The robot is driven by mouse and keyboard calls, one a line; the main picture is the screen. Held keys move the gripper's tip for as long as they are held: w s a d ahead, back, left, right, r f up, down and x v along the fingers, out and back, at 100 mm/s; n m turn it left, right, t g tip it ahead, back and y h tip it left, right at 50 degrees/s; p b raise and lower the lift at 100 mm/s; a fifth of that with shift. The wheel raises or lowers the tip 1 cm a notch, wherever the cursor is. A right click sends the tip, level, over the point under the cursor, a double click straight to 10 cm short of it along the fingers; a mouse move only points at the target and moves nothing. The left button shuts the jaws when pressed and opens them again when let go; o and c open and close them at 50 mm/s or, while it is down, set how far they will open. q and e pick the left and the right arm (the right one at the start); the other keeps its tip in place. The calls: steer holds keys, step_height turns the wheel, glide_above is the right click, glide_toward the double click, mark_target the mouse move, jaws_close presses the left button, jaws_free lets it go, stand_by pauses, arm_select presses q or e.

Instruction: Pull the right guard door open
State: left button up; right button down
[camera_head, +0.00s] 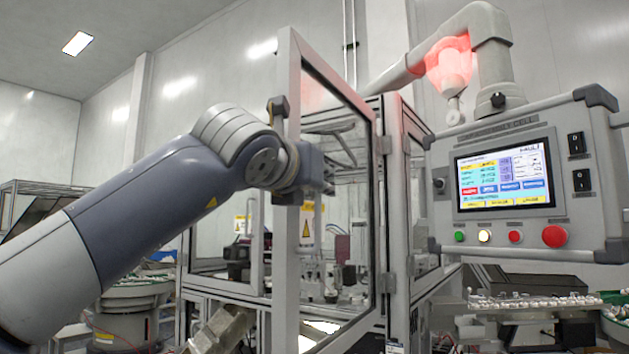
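The right guard door (291,240) is a tall clear panel in a grey metal frame. It stands swung out from the cell towards me, with its hinge side (384,145) at the right and its free edge nearest me. My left arm reaches in from the left, and its wrist is at the free edge, about halfway up the door. My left gripper (311,168) is beside the frame there; its fingers are not clear, so I cannot tell its grip. A dark bracket (278,106) sticks out from the frame just above the wrist. My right gripper is not in view.
A control panel (585,130) with a lit screen (505,180) and coloured buttons hangs at the right, near the door. A red lamp (448,64) glows above. Trays of small parts (530,303) lie below the panel. Machinery stands inside the cell and a bowl feeder (130,300) at the left.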

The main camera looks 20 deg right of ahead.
arm_select(q)
steer(key=v, duration=1.2)
stand_by(0.4)
